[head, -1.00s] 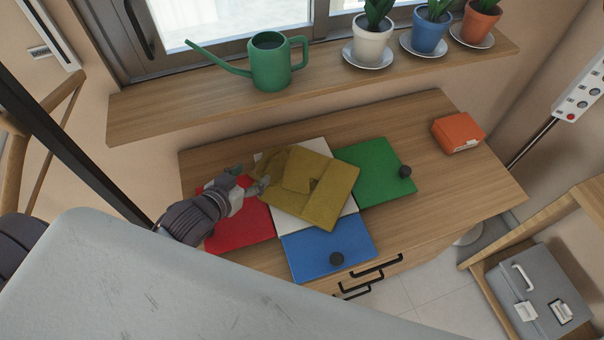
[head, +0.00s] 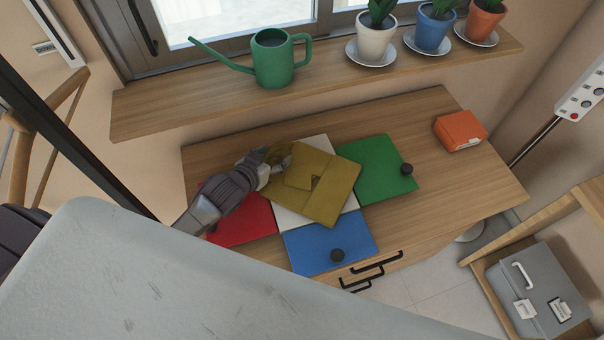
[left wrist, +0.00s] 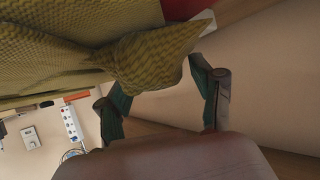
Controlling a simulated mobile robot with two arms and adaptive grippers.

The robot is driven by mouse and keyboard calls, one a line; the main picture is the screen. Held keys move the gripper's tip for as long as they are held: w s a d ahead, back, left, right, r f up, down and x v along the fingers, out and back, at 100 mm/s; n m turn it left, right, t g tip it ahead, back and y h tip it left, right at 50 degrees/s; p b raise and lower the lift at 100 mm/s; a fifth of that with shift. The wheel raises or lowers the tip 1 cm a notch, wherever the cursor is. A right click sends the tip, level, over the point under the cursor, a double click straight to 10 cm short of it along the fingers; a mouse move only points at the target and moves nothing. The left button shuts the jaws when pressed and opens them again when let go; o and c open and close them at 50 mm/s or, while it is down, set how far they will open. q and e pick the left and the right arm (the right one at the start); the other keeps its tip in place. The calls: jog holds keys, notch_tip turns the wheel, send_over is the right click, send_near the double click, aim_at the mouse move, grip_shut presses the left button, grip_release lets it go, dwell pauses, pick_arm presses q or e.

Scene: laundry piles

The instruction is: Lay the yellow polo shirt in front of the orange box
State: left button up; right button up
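The yellow polo shirt (head: 325,195) lies folded on the middle of the wooden dresser, over a white square (head: 288,212). The orange box (head: 459,131) stands at the dresser's right rear, apart from the shirt. My left gripper (head: 273,168) is at the shirt's upper left corner. In the left wrist view, its fingers (left wrist: 162,88) are spread apart, with a raised fold of the shirt (left wrist: 150,60) between them. The cloth hides part of the fingertips. My right gripper is in neither view.
Red (head: 243,225), blue (head: 318,247) and green (head: 372,168) squares lie around the shirt; the blue and green have black knobs. A shelf (head: 330,88) behind holds a green watering can (head: 273,64) and potted plants. The dresser top (head: 462,185) in front of the orange box is clear.

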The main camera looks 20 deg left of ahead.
pick_arm(q)
grip_shut()
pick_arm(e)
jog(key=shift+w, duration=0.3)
pick_arm(q)
jog(key=shift+r, duration=0.55)
notch_tip(320, 180, up, 3)
jog(key=shift+w+f, duration=0.1)
jog(key=shift+f, duration=0.1)
jog(key=s+d+r+b, duration=0.1)
jog(key=s+d+r, duration=0.1)
jog(key=d+r, duration=0.5)
jog(key=d, duration=0.4)
jog(key=shift+s+d+r, duration=0.2)
jog(key=shift+s+d, duration=0.05)
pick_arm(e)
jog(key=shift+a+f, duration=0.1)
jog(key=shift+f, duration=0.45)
pick_arm(q)
jog(key=shift+s, duration=0.1)
